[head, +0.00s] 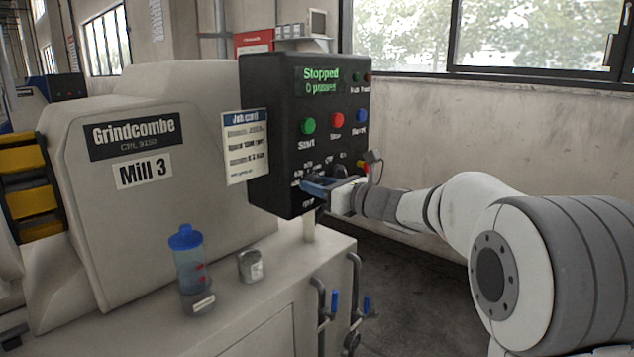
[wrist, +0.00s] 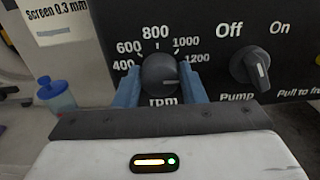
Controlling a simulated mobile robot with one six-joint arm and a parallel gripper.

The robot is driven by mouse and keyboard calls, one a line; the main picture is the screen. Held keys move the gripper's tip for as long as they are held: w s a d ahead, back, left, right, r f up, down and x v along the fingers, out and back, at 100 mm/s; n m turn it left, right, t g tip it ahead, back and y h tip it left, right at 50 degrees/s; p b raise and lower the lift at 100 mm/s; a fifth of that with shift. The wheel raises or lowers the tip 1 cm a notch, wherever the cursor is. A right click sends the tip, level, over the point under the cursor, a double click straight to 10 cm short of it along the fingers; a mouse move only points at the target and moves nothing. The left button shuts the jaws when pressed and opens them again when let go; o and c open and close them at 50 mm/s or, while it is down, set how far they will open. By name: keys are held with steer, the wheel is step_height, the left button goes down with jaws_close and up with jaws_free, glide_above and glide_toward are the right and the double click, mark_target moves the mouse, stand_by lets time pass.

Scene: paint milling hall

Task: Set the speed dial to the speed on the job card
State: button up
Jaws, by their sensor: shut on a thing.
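The black speed dial (wrist: 160,72) sits between the two blue fingers of my gripper (wrist: 160,88) in the wrist view, and the fingers are shut on it. Numbers 400 to 1200 arc around it, with "rpm" below. A short white mark on the knob lies to the lower right of its middle; I cannot tell the exact setting. In the head view my gripper (head: 318,187) is at the lower part of the black control panel (head: 270,120) and hides the dial. The job card (head: 246,146) hangs left of the panel; its speed line is too blurred to read.
The display (head: 322,80) reads "Stopped". Green, red and blue buttons sit above the dial. The pump knob (wrist: 250,68) is close to the right of my gripper. A blue-capped bottle (head: 187,262) and a tin (head: 250,266) stand on the ledge below.

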stand_by(0.3)
steer(key=o, duration=1)
steer(key=shift+d, duration=0.15)
steer(key=v, duration=0.7)
steer(key=shift+s+d, duration=0.2)
steer(key=shift+d, duration=0.05)
steer(key=shift+p, duration=0.35)
